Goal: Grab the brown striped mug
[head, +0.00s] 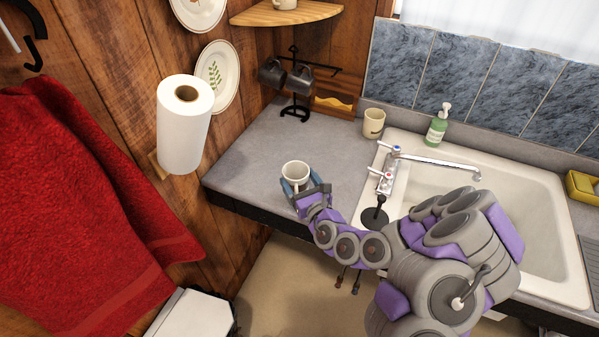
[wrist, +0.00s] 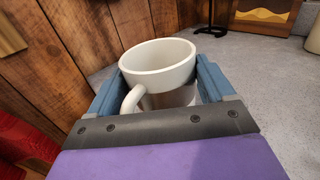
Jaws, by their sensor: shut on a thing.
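A white mug with a brownish lower part (wrist: 158,66) stands upright between the blue fingers of my gripper (wrist: 155,95) in the wrist view. Its handle points toward my wrist, to the left. No clear stripes show; the lower body is partly hidden by my gripper. In the head view the mug (head: 296,172) is at the front of the grey counter, with my gripper (head: 300,187) shut around it from the front. I cannot tell whether its base touches the counter.
The grey counter (head: 248,152) is clear behind the mug. A black mug rack (head: 294,85) with dark mugs, a beige cup (head: 373,123) and a green soap bottle (head: 437,128) stand farther back. The faucet (head: 388,172) and sink (head: 540,240) are right. A paper towel roll (head: 184,130) hangs left.

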